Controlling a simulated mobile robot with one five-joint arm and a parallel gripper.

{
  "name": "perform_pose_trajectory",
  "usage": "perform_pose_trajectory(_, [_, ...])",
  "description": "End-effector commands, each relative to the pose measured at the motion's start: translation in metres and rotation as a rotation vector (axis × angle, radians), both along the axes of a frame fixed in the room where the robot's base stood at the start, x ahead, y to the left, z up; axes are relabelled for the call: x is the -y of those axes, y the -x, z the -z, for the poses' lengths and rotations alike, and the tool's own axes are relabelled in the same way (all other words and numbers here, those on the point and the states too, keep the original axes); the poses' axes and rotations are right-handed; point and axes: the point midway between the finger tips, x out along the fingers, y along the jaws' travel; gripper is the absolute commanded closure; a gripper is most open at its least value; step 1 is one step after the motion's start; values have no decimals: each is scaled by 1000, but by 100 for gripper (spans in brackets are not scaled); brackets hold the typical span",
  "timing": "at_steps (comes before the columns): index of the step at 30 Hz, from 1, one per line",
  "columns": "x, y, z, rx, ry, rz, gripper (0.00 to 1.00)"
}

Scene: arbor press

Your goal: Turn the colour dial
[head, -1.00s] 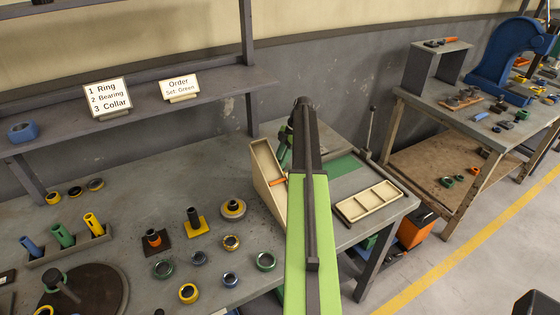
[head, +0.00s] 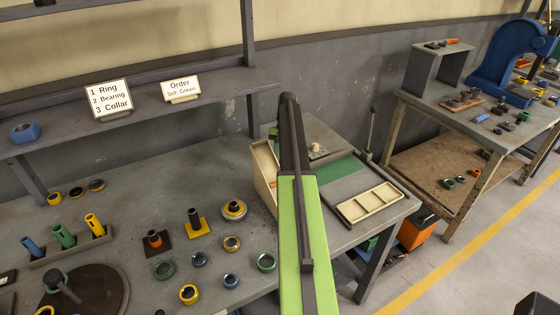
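My arm's lime green and black link reaches up the middle of the head view. It hides my gripper, so I cannot see its fingers. A small cream knob (head: 316,148) stands on a grey surface just right of the arm's far end; I cannot tell whether it is the colour dial. A dark round disc (head: 105,290) with a dark handle-like piece lies at the bottom left. No dial with colour marks is clearly readable. The order card (head: 181,88) on the shelf reads "Order, Set: Green".
A cream bin (head: 264,172) stands close left of the arm, and a divided cream tray (head: 370,203) lies right of it. Several rings and stands cover the bench (head: 130,175) on the left. A numbered list card (head: 109,98) stands on the shelf. A blue press (head: 503,62) is on the far table.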

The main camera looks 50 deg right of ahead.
Motion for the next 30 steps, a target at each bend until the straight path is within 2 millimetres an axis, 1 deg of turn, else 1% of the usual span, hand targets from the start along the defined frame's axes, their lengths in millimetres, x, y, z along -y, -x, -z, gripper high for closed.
perform_pose_trajectory(1, [0, -5, 0, 8, 2, -23, 100])
perform_pose_trajectory(10, [-1, -5, 0, 9, 2, -115, 100])
perform_pose_trajectory(25, [-2, -5, 1, 9, 2, -130, 100])
perform_pose_trajectory(26, [-2, -5, 1, 9, 1, -129, 66])
perform_pose_trajectory(30, [-1, -4, 1, 7, 1, -129, 48])
